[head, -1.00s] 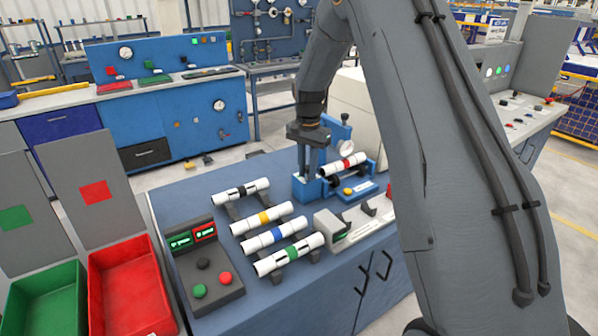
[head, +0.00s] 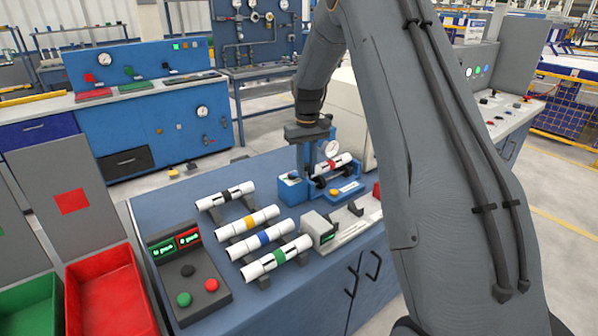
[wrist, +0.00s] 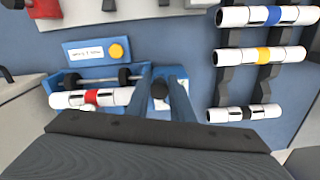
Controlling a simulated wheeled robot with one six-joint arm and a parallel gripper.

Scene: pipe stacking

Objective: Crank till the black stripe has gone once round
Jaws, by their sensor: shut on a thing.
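A blue roller stand (head: 347,196) holds a white pipe with a red band (head: 333,164), lying across black rollers. The pipe also shows in the wrist view (wrist: 92,97), with small dark marks beside the red band; I cannot tell whether one is a lengthwise black stripe. My gripper (head: 307,170) points down at the end of the stand. In the wrist view its two blue-grey fingers (wrist: 161,91) are shut on a dark crank knob (wrist: 159,90), mostly hidden between them. A white pipe with a black band (head: 226,195) lies on the rack.
Pipes with yellow (head: 247,222), blue (head: 265,237) and green (head: 279,256) bands lie on the rack. A button box (head: 188,285) and a red bin (head: 110,300) stand left. A round gauge (head: 332,148) rises behind the stand.

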